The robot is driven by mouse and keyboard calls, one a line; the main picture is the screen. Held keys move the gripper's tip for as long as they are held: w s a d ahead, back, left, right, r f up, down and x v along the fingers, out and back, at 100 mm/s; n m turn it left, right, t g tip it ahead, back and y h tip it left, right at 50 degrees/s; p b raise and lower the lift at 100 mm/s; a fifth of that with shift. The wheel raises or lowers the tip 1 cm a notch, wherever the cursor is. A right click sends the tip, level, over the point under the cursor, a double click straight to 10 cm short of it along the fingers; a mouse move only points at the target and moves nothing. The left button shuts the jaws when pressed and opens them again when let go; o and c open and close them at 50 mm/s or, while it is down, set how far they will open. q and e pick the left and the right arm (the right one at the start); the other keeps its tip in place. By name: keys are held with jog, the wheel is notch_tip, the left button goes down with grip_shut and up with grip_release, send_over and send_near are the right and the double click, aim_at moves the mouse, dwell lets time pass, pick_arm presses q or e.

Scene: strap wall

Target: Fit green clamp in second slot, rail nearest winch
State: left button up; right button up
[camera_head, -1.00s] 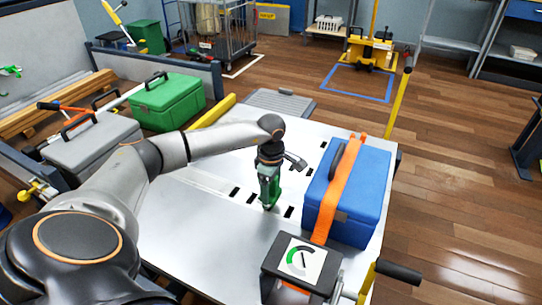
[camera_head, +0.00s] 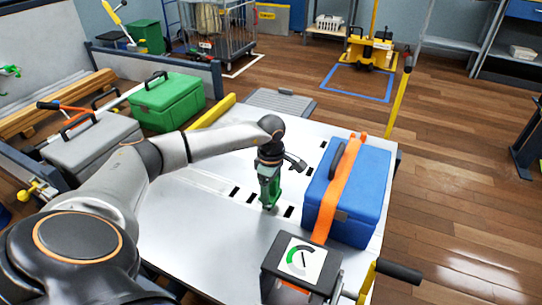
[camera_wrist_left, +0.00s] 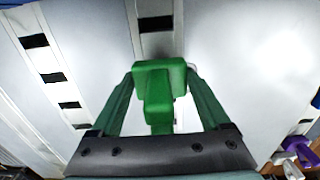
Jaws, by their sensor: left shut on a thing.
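My left gripper (camera_head: 269,190) is shut on the green clamp (camera_wrist_left: 158,85), low over the white deck (camera_head: 185,235). In the wrist view the clamp sits between the green fingers, over a pale rail with a dark slot (camera_wrist_left: 155,24) just beyond it. Another rail with several dark slots (camera_wrist_left: 52,77) runs at the left. Whether the clamp's foot touches the rail or enters a slot is hidden. The winch (camera_head: 303,262), with a dial on top and a black crank handle (camera_head: 399,271), is at the deck's near edge. My right gripper is out of view.
A blue case (camera_head: 361,200) under an orange strap (camera_head: 336,190) stands close to the right of the gripper. A green case (camera_head: 168,102) and a grey case (camera_head: 92,143) are at the left. A purple object (camera_wrist_left: 300,147) shows in the wrist view. The deck's near left is clear.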

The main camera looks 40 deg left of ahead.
pick_arm(q)
jog(key=shift+f+b, duration=0.75)
jog(key=shift+f, duration=0.45)
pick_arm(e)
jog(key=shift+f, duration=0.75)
pick_arm(q)
jog(key=o, duration=1.1)
notch_tip(320, 180, up, 8)
jog(key=p, duration=0.2)
jog(key=shift+r+p, duration=0.25)
jog(key=shift+p, duration=0.1)
notch_tip(320, 180, up, 4)
jog(key=shift+r+p, duration=0.1)
jog(key=shift+p, duration=0.35)
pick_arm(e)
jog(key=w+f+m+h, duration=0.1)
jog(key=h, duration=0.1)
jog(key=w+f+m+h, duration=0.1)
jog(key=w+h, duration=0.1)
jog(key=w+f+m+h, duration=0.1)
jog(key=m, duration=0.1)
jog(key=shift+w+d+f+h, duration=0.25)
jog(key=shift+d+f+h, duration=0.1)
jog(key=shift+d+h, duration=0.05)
